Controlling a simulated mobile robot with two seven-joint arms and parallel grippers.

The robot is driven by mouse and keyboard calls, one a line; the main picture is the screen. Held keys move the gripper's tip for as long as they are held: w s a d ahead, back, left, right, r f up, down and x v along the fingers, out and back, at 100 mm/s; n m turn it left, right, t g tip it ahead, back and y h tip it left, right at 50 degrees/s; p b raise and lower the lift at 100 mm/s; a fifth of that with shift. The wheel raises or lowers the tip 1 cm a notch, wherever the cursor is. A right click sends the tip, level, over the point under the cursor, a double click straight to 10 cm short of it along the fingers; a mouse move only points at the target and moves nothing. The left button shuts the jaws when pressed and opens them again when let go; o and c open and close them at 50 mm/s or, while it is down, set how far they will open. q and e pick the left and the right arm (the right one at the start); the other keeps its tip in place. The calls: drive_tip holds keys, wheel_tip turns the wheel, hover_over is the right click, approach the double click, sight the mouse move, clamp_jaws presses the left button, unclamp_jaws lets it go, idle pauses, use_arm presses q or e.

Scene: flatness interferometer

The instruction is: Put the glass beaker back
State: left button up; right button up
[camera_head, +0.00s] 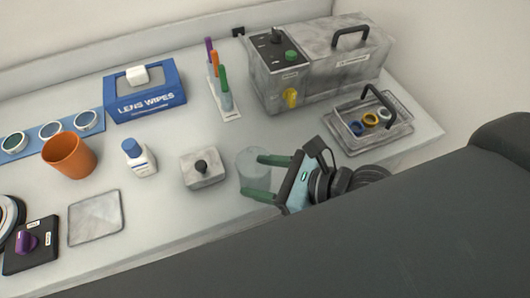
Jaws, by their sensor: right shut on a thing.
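The glass beaker (252,165) is clear and stands near the front edge of the bench, in the middle of the view. My right gripper (262,176) comes in from the right, and its green fingers lie on both sides of the beaker, shut on it. I cannot tell whether the beaker's base touches the bench. The beaker's lower right part is partly hidden by the fingers. My left gripper is not in view.
The grey instrument (330,75), pen rack (224,100), wipes box (146,99), white bottle (140,158) and orange cup (68,156) stand around. Bench room is free behind the beaker.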

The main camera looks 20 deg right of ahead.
drive_tip(key=w+d, duration=0.2)
drive_tip(key=w, duration=0.3)
drive_tip(key=shift+w+d+f, duration=0.1)
drive_tip(key=shift+d+f, duration=0.1)
drive_tip(key=shift+d, duration=0.2)
drive_tip(key=shift+w+d, duration=0.1)
drive_tip(key=shift+w, duration=0.15)
drive_tip(key=f, duration=0.2)
drive_tip(key=w+f, duration=0.1)
drive_tip(key=shift+d, duration=0.3)
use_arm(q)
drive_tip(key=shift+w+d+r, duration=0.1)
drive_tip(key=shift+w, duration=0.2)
use_arm(e)
drive_tip(key=shift+s+f, duration=0.1)
drive_tip(key=shift+f, duration=0.25)
drive_tip(key=shift+f, duration=0.15)
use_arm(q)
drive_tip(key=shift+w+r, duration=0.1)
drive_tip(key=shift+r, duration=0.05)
use_arm(e)
drive_tip(key=o, duration=1.1)
drive_tip(key=shift+c, duration=0.2)
